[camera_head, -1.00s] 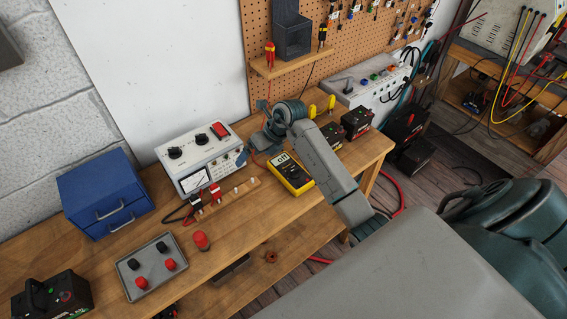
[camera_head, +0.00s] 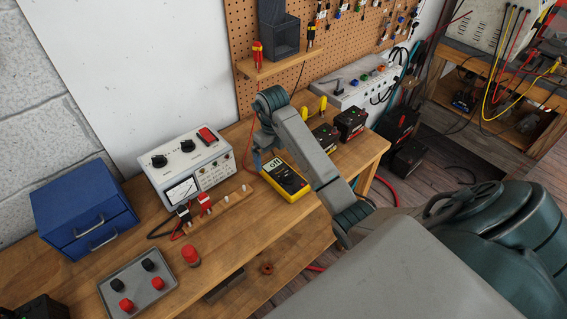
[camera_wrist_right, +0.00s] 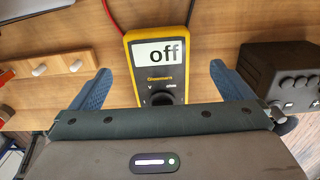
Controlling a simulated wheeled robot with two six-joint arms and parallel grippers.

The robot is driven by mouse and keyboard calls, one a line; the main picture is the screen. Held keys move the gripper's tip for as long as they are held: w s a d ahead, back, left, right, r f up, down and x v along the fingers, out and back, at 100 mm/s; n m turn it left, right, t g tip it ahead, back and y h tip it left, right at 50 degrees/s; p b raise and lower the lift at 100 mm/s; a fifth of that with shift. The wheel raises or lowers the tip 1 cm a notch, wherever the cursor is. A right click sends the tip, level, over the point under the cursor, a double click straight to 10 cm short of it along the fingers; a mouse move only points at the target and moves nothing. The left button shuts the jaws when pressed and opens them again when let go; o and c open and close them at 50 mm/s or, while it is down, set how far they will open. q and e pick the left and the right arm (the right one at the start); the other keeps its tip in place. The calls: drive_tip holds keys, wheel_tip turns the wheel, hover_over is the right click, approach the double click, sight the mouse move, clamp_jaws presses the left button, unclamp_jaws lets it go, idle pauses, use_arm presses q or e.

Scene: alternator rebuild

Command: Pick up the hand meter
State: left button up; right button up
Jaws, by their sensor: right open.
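The hand meter (camera_head: 284,177) is yellow with a dark face and a pale screen. It lies on the wooden bench beside my right arm. In the right wrist view the meter (camera_wrist_right: 158,75) lies between my fingers, its screen reading "off"; its lower part is hidden behind the gripper body. My right gripper (camera_wrist_right: 160,85) is open, with a blue finger on each side of the meter and a visible gap on both sides. In the head view the right gripper (camera_head: 258,150) is partly hidden by its own wrist. My left gripper is not in view.
A white bench instrument (camera_head: 188,168) and a wooden strip with pegs (camera_head: 222,206) stand left of the meter. Black boxes (camera_head: 349,123) stand to its right. A blue drawer box (camera_head: 82,208) and a grey tray (camera_head: 137,284) are farther left.

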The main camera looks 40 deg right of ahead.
sight(276, 168)
drive_tip(key=f+b, duration=0.1)
drive_tip(key=s+f+b, duration=0.1)
drive_tip(key=f, duration=0.1)
drive_tip(key=shift+a+b, duration=0.1)
drive_tip(key=shift+b, duration=0.25)
drive_tip(key=shift+f, duration=0.25)
drive_tip(key=shift+f+p, duration=0.45)
drive_tip(key=shift+f, duration=0.35)
drive_tip(key=c, duration=1.1)
